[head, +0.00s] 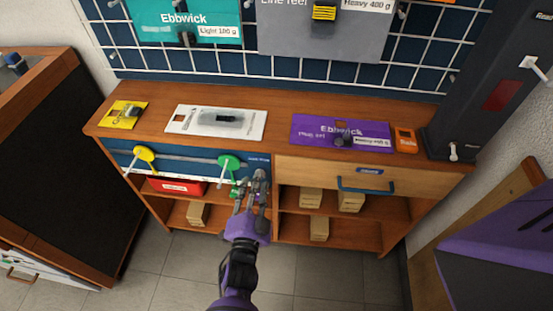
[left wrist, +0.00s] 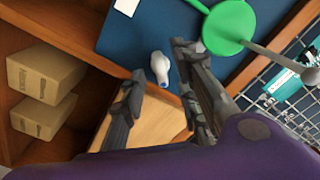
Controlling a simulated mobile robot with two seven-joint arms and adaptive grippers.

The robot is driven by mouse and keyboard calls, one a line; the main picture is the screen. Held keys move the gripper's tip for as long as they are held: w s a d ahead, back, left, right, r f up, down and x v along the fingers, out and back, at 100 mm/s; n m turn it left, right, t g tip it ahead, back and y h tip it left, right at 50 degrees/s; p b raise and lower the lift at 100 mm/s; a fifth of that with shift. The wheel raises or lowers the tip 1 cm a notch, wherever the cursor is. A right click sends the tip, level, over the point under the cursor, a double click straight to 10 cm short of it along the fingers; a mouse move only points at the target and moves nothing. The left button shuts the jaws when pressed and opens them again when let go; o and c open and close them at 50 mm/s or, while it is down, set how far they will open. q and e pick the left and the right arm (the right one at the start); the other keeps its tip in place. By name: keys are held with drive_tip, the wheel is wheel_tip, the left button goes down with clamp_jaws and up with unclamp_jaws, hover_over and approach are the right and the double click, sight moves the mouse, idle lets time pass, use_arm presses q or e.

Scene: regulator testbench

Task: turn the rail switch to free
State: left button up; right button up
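A small white switch lever with a bluish end (left wrist: 160,67) stands out from the blue panel (left wrist: 150,25) in the left wrist view. I take it to be the rail switch; its setting cannot be read. In the head view my left gripper hides that part of the panel, just below a small white label (head: 258,160). My left gripper (head: 257,184) is in front of the panel's right end. In the left wrist view my left gripper (left wrist: 160,100) is open and empty, its fingers on either side of the space below the lever. My right gripper is not in view.
A grey rail (head: 185,157) with a yellow disc (head: 145,154) and a green disc (head: 229,162) runs along the panel. A drawer with a blue handle (head: 365,187) is to the right. Shelves below hold cardboard boxes (head: 319,229) and a red box (head: 178,186).

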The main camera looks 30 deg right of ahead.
use_arm(q)
drive_tip(key=v, duration=1.1)
drive_tip(key=shift+w, duration=0.1)
